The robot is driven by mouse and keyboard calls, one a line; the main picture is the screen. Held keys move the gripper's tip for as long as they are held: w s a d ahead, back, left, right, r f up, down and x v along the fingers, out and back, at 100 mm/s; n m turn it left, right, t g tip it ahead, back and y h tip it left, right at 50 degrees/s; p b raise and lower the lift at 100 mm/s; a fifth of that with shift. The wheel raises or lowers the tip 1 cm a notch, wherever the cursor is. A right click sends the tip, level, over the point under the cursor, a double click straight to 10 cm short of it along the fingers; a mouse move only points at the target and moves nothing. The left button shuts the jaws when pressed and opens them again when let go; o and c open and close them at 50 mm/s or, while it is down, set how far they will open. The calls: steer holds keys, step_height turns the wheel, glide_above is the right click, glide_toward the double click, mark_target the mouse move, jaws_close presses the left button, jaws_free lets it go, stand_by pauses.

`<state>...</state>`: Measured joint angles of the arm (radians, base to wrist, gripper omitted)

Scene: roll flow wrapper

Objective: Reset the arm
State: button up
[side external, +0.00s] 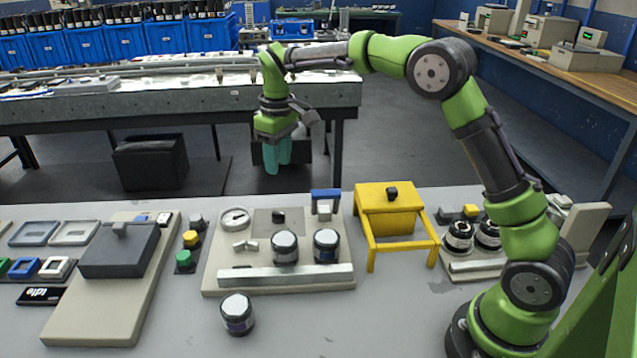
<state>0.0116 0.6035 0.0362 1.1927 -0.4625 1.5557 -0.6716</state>
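My gripper (277,158) hangs from the green arm at the upper middle, fingers pointing down. It is above and behind the back edge of the table in the picture, clear of all objects. Its teal fingers look close together, but I cannot tell from this angle whether they are open or shut. I see nothing held below them. A dark jar with a pale lid (238,313) stands upright alone on the grey table (390,320) at the front.
Two jars (285,247) stand on the beige fixture plate (225,268) with a gauge. A yellow stand (388,215) is right of it. Green and yellow buttons (186,248) and a grey block on a board (120,250) are left. Two more jars (459,237) stand by my arm.

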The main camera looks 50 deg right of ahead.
steer(key=s+a+r+m+t+y, duration=0.1)
steer(key=s+r+m+t, duration=0.2)
steer(key=s, duration=1.1)
steer(key=s+a+r+m+t, duration=0.1)
steer(key=s+r+m+t, duration=0.2)
steer(key=s, duration=1.1)
steer(key=shift+a+m+t+y, duration=0.2)
steer(key=shift+m+t+y, duration=0.1)
steer(key=shift+t+y, duration=0.1)
